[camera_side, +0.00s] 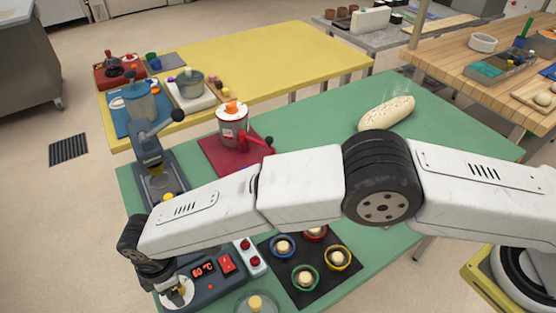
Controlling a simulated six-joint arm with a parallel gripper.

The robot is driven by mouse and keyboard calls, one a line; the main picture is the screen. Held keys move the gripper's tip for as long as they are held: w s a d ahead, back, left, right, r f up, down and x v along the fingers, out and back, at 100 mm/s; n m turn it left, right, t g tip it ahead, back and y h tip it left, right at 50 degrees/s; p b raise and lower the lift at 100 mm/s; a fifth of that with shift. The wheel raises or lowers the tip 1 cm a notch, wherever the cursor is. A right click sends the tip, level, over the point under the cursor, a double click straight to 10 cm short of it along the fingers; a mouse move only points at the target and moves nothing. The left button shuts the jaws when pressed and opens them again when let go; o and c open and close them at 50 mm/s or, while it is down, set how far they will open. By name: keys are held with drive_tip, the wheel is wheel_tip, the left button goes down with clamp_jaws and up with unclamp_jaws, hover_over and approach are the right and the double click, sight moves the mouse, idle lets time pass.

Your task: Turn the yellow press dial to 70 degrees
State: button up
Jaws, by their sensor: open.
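A blue-grey control box (210,281) stands at the front left of the green table, with a lit red display, a red switch and a pale round dial face (188,294). My gripper (173,287) is right over this dial face and covers its middle, so the knob and its angle are hidden. The gripper is open; I cannot tell whether its fingers touch the knob. A grey-blue press (150,147) with a ball-ended lever stands behind the box. A small yellow part shows under its head, and another yellow bit shows just behind my arm.
A white switch box with red buttons (250,258) is beside the control box. A black mat (316,284) holds several coloured rings. A red mat (214,151) bears a red-and-white canister (232,127). A loaf (387,113) lies behind my arm.

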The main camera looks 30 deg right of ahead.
drive_tip(key=shift+f, duration=0.4)
clamp_jaws()
drive_tip(key=shift+m, duration=0.5)
drive_tip(key=m, duration=0.3)
drive_tip(key=shift+m, duration=1.9)
